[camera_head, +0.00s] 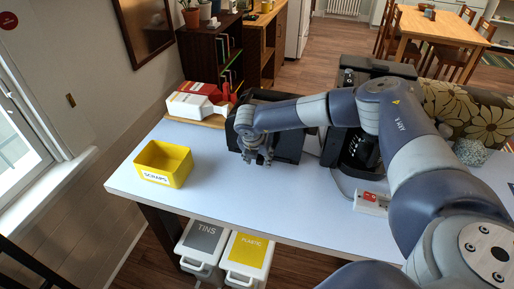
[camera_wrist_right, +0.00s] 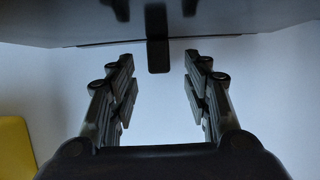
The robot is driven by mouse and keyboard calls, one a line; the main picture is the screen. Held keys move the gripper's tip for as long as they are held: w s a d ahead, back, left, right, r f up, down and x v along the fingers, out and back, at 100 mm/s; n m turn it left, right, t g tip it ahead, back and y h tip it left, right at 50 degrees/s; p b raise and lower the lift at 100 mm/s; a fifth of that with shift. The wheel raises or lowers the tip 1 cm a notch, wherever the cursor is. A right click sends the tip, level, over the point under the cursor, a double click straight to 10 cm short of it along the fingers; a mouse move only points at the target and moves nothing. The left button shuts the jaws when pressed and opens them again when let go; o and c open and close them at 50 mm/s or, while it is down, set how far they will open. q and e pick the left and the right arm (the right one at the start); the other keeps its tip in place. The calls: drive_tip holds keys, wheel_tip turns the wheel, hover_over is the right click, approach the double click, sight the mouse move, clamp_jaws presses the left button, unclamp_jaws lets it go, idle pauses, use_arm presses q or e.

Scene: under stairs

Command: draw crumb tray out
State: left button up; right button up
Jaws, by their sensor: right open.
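A black toaster-like appliance (camera_head: 288,143) stands on the white table. In the right wrist view its dark front (camera_wrist_right: 240,18) fills the top, and a short black tab (camera_wrist_right: 158,55), seemingly the crumb tray's handle, sticks out from its lower edge. The rest of the tray is hidden. My right gripper (camera_head: 258,158) is in front of the appliance, low over the table. In the wrist view the right gripper (camera_wrist_right: 159,75) is open, its fingers to either side of the tab, with gaps on both sides. My left gripper is not in view.
A yellow SCRAPS bin (camera_head: 163,165) stands on the table (camera_head: 225,205) to the left. Red and white cartons (camera_head: 195,103) lie on a board behind. A black machine (camera_head: 357,150) stands to the right, with a red-switched power strip (camera_head: 371,203) in front. The front left tabletop is clear.

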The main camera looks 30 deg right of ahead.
sight(260, 161)
drive_tip(key=shift+x, duration=1.1)
clamp_jaws()
